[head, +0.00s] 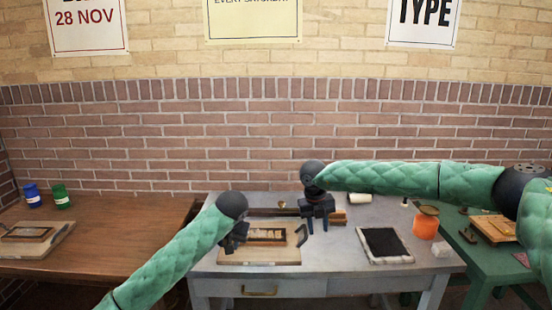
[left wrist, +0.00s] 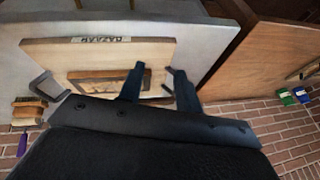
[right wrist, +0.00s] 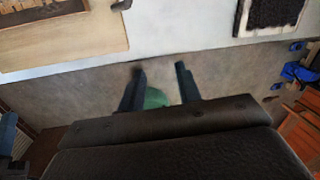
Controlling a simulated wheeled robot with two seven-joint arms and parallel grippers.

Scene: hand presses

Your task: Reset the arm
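My left gripper (head: 230,246) hangs over the left side of a wooden press board (head: 258,257) on the grey table. In the left wrist view its two fingers (left wrist: 157,72) stand apart with nothing between them, by the board's edge. The board carries a dark-framed wooden block (head: 266,235) and a grey handle (head: 302,236) at its right. My right gripper (head: 318,222) points down over the table, right of the board. Its fingers (right wrist: 160,72) are apart and hold nothing in the right wrist view. A green patch shows between them.
A black ink slab (head: 383,243) in a pale frame lies right on the grey table (head: 335,258), near an orange container (head: 426,222). A brown table (head: 100,227) stands left, with blue (head: 32,195) and green (head: 61,196) cans. A green table (head: 480,250) stands right.

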